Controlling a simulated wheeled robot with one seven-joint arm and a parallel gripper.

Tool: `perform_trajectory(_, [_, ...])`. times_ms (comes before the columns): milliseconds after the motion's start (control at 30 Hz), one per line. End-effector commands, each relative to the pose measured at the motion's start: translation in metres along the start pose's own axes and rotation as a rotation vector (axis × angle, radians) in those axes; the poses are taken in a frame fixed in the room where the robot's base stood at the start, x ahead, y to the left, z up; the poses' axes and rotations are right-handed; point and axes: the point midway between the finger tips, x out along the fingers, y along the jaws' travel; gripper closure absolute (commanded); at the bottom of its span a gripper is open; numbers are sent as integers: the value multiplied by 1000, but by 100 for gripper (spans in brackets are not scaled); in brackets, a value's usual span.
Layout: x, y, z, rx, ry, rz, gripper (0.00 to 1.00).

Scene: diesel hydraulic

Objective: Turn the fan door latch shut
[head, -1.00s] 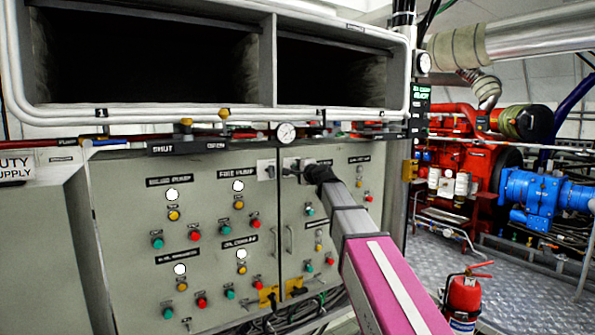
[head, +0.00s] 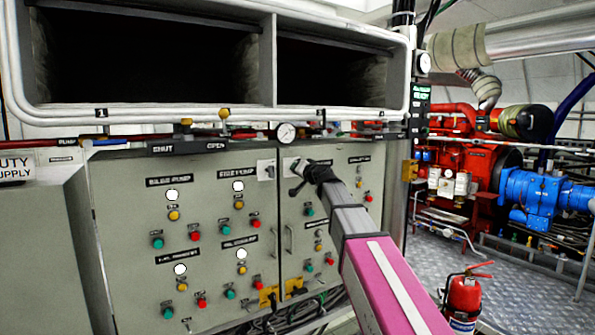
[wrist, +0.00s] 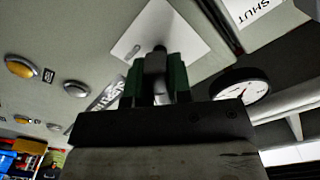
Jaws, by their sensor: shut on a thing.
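The fan door latch shows in the wrist view as a grey handle (wrist: 156,66) standing out from a pale square plate (wrist: 172,35) on the panel. My gripper (wrist: 155,84) has its two green fingers on either side of the handle, shut on it. In the head view my gripper (head: 299,184) is at the upper part of the right cabinet door, just below the pale latch plate (head: 290,164). The gripper and arm hide most of the handle there.
A second latch plate (head: 266,170) sits left of the door seam. A round gauge (head: 286,133) and pipes run above the panel, close to my gripper in the wrist view. Several buttons and lamps surround my arm. A red extinguisher (head: 464,296) stands on the floor at right.

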Motion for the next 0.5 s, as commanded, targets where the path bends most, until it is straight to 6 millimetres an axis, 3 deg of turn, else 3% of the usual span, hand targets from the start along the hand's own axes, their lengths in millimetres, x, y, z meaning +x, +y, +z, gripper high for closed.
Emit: perform_trajectory(500, [0, 0, 0, -450, -1, 0, 100])
